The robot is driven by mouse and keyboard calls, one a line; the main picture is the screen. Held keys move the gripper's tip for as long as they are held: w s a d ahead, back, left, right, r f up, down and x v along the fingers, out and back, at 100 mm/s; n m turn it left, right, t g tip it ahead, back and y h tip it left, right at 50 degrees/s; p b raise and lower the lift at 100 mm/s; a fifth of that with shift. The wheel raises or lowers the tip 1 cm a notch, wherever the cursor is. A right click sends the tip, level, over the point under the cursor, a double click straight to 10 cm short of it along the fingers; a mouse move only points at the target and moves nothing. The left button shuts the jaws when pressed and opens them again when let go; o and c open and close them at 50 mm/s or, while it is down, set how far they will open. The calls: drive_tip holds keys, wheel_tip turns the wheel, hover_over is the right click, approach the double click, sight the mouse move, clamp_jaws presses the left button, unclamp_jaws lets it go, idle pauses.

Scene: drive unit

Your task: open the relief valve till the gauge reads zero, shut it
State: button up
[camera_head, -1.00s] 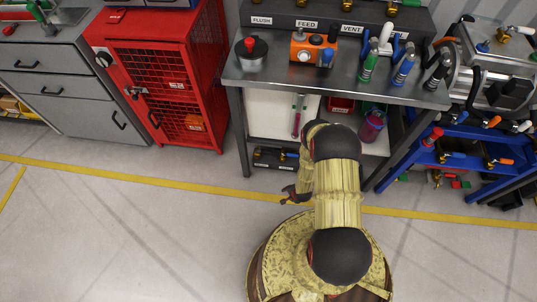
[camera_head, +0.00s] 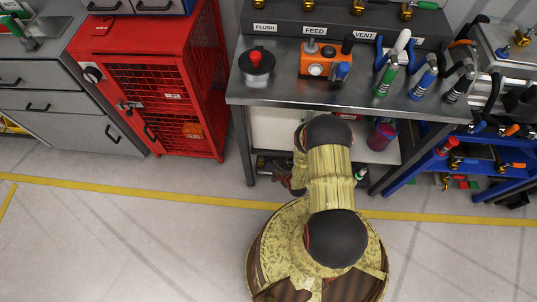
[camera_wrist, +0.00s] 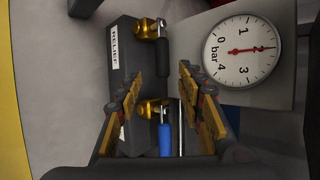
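In the wrist view a dark block (camera_wrist: 127,65) carries a RELIEF label (camera_wrist: 115,46) and two brass valves. The label is beside the valve with the black handle (camera_wrist: 163,57). The other valve has a blue handle (camera_wrist: 165,140). A round white gauge (camera_wrist: 225,68) marked bar has its red needle near 2. My gripper (camera_wrist: 158,82) is open, its fingers on either side of the valves. The blue handle shows between the fingers; I see no grip on either handle. In the head view my gripper (camera_head: 288,180) is low by the bench's left leg, partly hidden.
Above stands a steel bench (camera_head: 290,93) with an orange box (camera_head: 322,66), a pot with a red knob (camera_head: 257,66) and handled valves. A red mesh cabinet (camera_head: 160,85) is to the left, a blue rack (camera_head: 437,165) to the right. The floor in front is clear.

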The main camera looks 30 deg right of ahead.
sight(268, 160)
drive_tip(key=b+x, duration=0.3)
drive_tip(key=x, duration=0.5)
drive_tip(key=shift+w+r, duration=0.1)
drive_tip(key=shift+w, duration=0.1)
drive_tip(key=shift+c, duration=1.3)
clamp_jaws()
